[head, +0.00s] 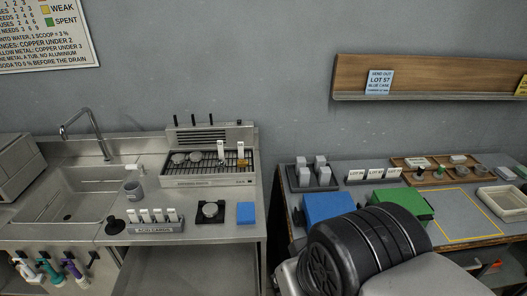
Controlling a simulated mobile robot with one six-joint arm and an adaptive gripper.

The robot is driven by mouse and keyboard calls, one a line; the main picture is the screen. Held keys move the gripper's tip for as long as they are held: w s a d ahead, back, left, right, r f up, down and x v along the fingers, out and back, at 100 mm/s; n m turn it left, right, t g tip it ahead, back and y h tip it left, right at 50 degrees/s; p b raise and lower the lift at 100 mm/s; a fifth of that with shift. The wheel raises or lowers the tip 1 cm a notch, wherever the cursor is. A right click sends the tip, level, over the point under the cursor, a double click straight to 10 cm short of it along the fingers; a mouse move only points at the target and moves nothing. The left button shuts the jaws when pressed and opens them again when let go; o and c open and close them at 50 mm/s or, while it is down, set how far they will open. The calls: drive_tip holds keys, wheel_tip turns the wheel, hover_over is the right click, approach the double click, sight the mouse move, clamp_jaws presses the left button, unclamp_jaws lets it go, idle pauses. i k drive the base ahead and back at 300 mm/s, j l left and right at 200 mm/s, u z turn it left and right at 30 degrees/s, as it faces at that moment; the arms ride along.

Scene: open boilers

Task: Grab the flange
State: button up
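No part is labelled as a flange, and I cannot tell for sure which one it is. A round grey metal piece (210,210) sits on a black square pad (218,219) on the steel counter, between the acid cards and a blue block. Other small grey round pieces (179,158) lie on the wire rack of the steel unit (205,180) behind it. More small round parts (458,158) stand on a wooden tray at the far right. My gripper is not in view; a large black rounded part of my own body covers the front of the right-hand table.
A sink (70,195) with a tap is at left. The acid cards holder (155,226) and blue block (246,213) flank the pad. A blue case (327,206) and green case (403,204) stand on the right table. A gap separates counter and table. A shelf (430,96) hangs above.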

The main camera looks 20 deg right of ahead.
sight(222, 163)
drive_tip(key=i+l+z, duration=0.1)
drive_tip(key=z, duration=0.2)
drive_tip(key=i+z, duration=0.3)
drive_tip(key=i, duration=0.45)
